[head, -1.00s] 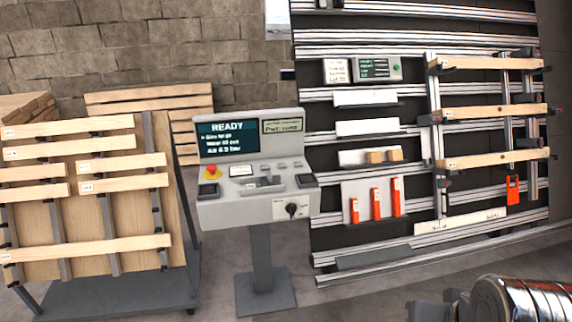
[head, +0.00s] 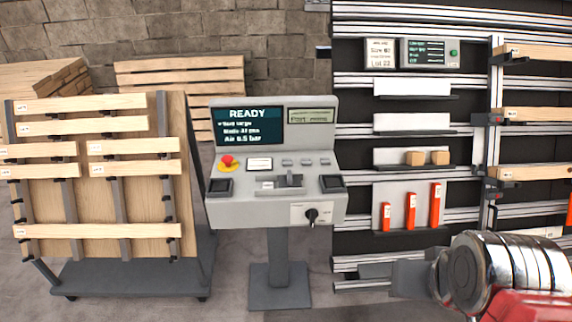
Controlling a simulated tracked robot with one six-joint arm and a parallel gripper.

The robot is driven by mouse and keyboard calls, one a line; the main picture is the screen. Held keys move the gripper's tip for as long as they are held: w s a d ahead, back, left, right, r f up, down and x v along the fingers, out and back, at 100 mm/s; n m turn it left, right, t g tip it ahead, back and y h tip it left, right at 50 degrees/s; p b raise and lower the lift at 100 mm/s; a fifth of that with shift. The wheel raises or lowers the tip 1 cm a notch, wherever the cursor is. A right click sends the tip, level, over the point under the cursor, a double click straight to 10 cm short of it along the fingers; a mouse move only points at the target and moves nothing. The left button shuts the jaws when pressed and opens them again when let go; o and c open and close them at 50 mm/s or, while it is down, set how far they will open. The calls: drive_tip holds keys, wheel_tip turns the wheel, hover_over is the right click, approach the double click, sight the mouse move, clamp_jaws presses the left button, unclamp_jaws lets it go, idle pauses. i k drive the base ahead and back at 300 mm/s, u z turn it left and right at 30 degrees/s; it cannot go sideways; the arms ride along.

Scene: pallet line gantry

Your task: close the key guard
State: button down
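A grey control console (head: 275,204) stands on a pedestal in the head view, left of centre. On the right of its front face is a black key switch (head: 311,215) on a pale label plate. I cannot make out a separate guard at the key, or whether one is open or shut. On the sloped top is a small upright dark part (head: 290,180) in a light plate. My gripper (head: 410,278) seems to be the grey end of my arm at lower right, apart from the console. Its fingers cannot be made out.
A red emergency button (head: 227,161) and a READY screen (head: 249,126) are on the console. A cart with wooden slats (head: 98,230) stands close on the left. A rail rack (head: 470,151) with orange parts (head: 410,208) rises on the right. Floor shows in front.

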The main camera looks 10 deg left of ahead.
sight(290, 179)
drive_tip(key=u, duration=0.35)
drive_tip(key=i, duration=0.55)
drive_tip(key=u, duration=0.85)
drive_tip(key=i, duration=0.6)
drive_tip(key=u, duration=0.35)
